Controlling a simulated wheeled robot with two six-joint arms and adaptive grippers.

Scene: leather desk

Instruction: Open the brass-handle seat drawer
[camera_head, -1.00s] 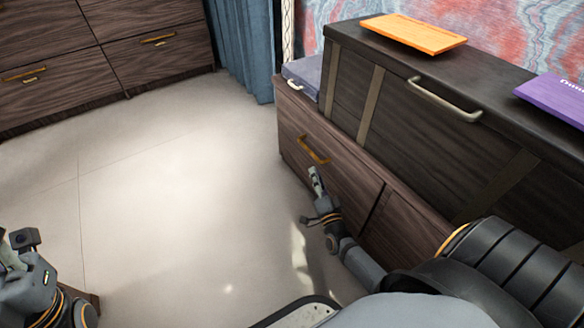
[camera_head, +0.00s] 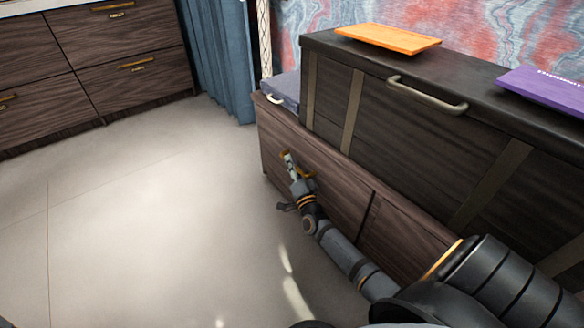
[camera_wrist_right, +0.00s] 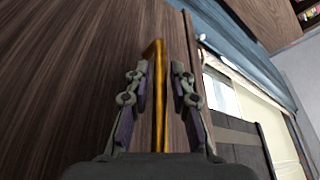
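The seat drawer (camera_head: 335,190) is a brown wood-grain front in the low bench. It looks flush with the bench. Its brass handle (camera_head: 305,177) is partly hidden by my right gripper (camera_head: 289,160) in the head view. In the right wrist view the brass handle (camera_wrist_right: 158,100) runs lengthwise between the two fingers of my right gripper (camera_wrist_right: 160,85). The fingers are apart, one on each side of the handle, with gaps visible. My left gripper is out of view.
A dark chest (camera_head: 400,130) with a pale handle stands on the bench, carrying an orange board (camera_head: 388,37) and a purple item (camera_head: 548,90). A blue-grey box (camera_head: 284,91) lies beside it. The floor (camera_head: 150,230) in front is clear. Cabinets (camera_head: 90,60) stand far left.

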